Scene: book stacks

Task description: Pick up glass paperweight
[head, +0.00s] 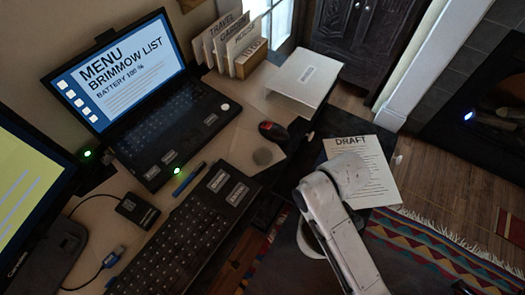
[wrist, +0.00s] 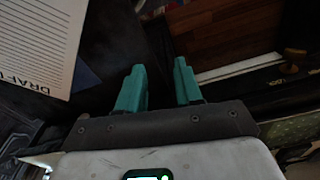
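In the head view my arm is right of the paperweight, beyond the desk edge, and the fingers cannot be made out.
A silver box (head: 305,78) stands behind. A DRAFT sheet (head: 372,185) lies near my arm and also shows in the wrist view (wrist: 40,40).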

